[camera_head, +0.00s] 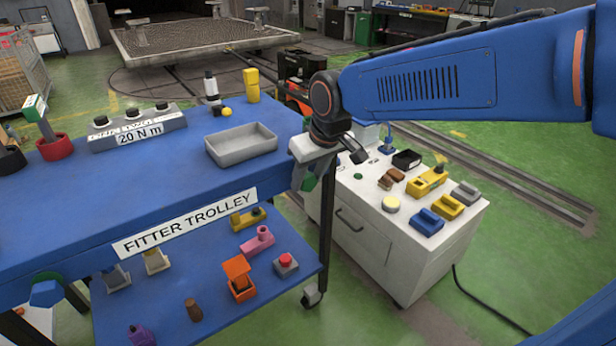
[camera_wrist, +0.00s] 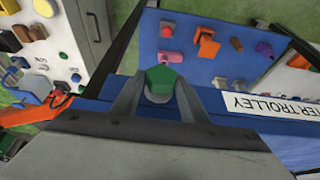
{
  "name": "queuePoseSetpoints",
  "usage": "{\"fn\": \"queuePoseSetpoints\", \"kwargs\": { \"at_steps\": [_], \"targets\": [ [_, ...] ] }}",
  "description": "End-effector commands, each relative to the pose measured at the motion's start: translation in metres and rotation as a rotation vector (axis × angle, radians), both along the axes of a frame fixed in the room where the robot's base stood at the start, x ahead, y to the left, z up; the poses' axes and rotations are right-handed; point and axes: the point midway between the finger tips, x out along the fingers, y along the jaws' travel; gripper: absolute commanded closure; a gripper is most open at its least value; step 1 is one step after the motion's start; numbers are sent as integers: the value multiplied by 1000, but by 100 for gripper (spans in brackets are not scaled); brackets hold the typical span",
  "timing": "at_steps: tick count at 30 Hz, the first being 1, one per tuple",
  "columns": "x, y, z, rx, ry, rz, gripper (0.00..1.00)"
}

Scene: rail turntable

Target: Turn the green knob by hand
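The green knob (camera_wrist: 162,78) shows between the two fingertips of my gripper (camera_wrist: 162,84) in the wrist view, with little or no gap at its sides. In the head view the green knob (camera_head: 309,182) is partly hidden behind my gripper (camera_head: 303,180), at the right end of the blue trolley (camera_head: 110,205). The fingers point down beside the trolley's edge. Whether they press on the knob or stand just clear of it does not show.
A grey tray (camera_head: 241,145) lies on the trolley top near my gripper. A white cabinet (camera_head: 352,245) with small blocks stands close on the right. The trolley's lower shelf (camera_head: 215,315) holds several coloured parts. A blue-and-green fitting (camera_head: 46,290) is at the front left.

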Motion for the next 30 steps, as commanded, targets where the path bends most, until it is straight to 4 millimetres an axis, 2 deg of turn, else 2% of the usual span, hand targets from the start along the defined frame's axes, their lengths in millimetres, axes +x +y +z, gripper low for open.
{"fn": "queuePoseSetpoints", "kwargs": {
  "at_steps": [14, 30],
  "targets": [
    [2, -3, 0, 104, 69, -6, 82],
    [7, -9, -3, 460, 308, -6, 82]
  ]
}}
